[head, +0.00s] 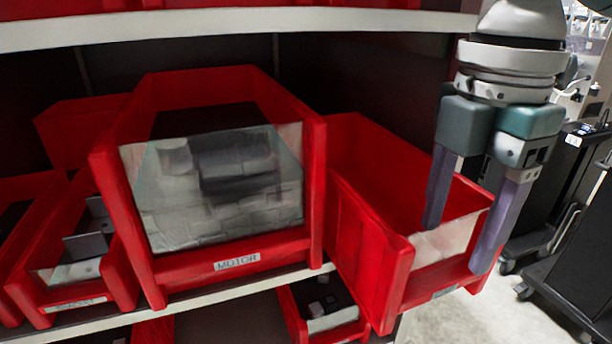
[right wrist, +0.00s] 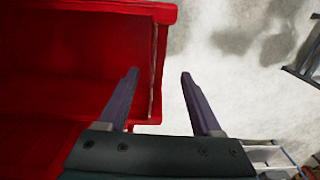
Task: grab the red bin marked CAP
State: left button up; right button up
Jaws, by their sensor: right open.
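A red bin (head: 378,245) stands at the right end of the shelf, angled, with a clear front panel and a small front label that I cannot read. It also shows in the right wrist view (right wrist: 70,55). My right gripper (head: 458,248) is open, fingers pointing down at this bin's front. One finger is over the bin's inside and the other is outside the front. In the right wrist view the front rim lies between the fingertips (right wrist: 159,73); I cannot tell whether they touch it. My left gripper is not in view.
A large red bin marked MOTOR (head: 238,245) stands to the left, filled with grey parts. Smaller red bins (head: 120,275) are further left, and one (head: 325,310) is below. A white shelf edge (head: 240,22) runs above. Dark carts (head: 555,180) stand at right.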

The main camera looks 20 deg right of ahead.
aim_at(438, 277)
jog(key=f, duration=0.6)
jog(key=shift+w+d+f+p, duration=0.15)
jog(key=shift+w+f+p, duration=0.05)
jog(key=shift+f+p, duration=0.1)
grip_shut()
jog(key=shift+r, duration=0.1)
dwell(1.0)
